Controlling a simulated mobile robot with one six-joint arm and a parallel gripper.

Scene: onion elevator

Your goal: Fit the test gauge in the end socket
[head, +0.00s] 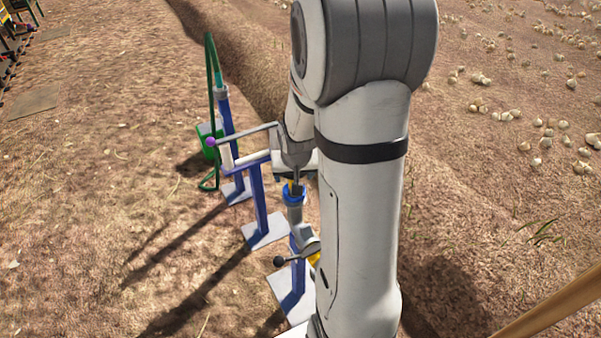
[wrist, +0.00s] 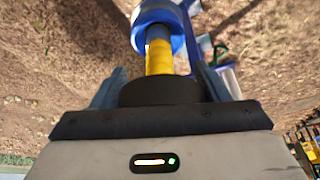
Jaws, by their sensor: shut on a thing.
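My gripper (head: 293,184) is shut on the test gauge, mostly hidden by my arm in the head view. In the wrist view the gauge shows a dark round body (wrist: 160,92) between the fingers and a yellow stem (wrist: 160,61) with a grey end. The stem points at the blue-collared end socket (wrist: 154,14) and overlaps its opening. In the head view the blue collar (head: 294,195) tops an upright grey pipe, directly below my gripper. A little yellow shows at the collar. I cannot tell how deep the stem sits.
Left of my gripper stand blue posts (head: 257,205), a long lever with a purple knob (head: 211,142) and a green hose (head: 209,55). Bare soil lies left; scattered onions (head: 545,142) lie right.

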